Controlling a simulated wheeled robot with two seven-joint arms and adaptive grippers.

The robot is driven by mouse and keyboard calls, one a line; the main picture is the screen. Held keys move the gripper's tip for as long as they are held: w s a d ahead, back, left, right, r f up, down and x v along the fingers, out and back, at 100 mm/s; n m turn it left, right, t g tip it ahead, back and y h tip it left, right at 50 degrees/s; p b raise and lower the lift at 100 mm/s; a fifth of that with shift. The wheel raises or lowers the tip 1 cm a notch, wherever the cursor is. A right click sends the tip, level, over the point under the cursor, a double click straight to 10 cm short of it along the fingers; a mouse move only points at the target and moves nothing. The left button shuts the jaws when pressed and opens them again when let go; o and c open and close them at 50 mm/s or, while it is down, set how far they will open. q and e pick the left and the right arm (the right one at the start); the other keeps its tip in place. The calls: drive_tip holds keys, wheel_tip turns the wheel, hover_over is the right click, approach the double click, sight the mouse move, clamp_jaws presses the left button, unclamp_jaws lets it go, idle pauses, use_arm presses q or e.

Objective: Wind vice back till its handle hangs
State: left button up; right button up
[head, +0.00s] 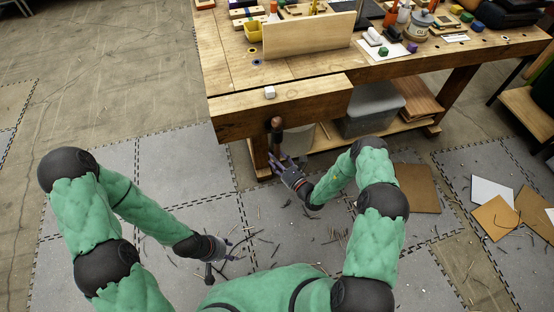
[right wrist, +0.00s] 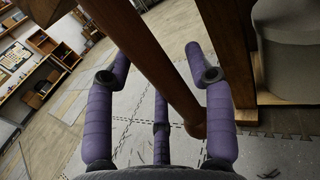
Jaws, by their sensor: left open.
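The vice is on the front of the workbench; its thick wooden jaw (head: 235,123) faces me. A dark brown knobbed part of the vice (head: 277,124) sticks out below the jaw's top edge. My right gripper (head: 279,162) is just below it, its purple fingers spread. In the right wrist view a long brown wooden bar (right wrist: 150,65), apparently the vice handle, slants down between the open fingers (right wrist: 160,75), ending in a knob. I cannot tell whether any finger touches it. My left gripper (head: 218,262) is open and empty, low over the floor mats, away from the vice.
A wooden board (head: 308,36) stands on the bench among tools and jars. A grey bin (head: 372,108) is on the shelf below. Cane scraps litter the grey mats (head: 185,205). The floor left of the bench is open.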

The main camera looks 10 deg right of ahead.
drive_tip(key=shift+s, duration=0.15)
drive_tip(key=v, duration=1.1)
drive_tip(key=shift+s+d, duration=0.3)
drive_tip(key=s+a+n+g+y, duration=0.7)
drive_tip(key=s+a+n+g, duration=0.6)
drive_tip(key=s+a+g, duration=0.4)
drive_tip(key=s+d+f+n+g+h, duration=0.4)
drive_tip(key=s+n+h, duration=0.3)
drive_tip(key=s+n, duration=0.25)
drive_tip(key=w+d+r+n+t+h, duration=0.1)
drive_tip(key=w+d+n+t+h, duration=0.1)
drive_tip(key=w+n, duration=0.4)
drive_tip(key=t+h, duration=0.1)
drive_tip(key=t, duration=0.1)
drive_tip(key=shift+w+t, duration=0.3)
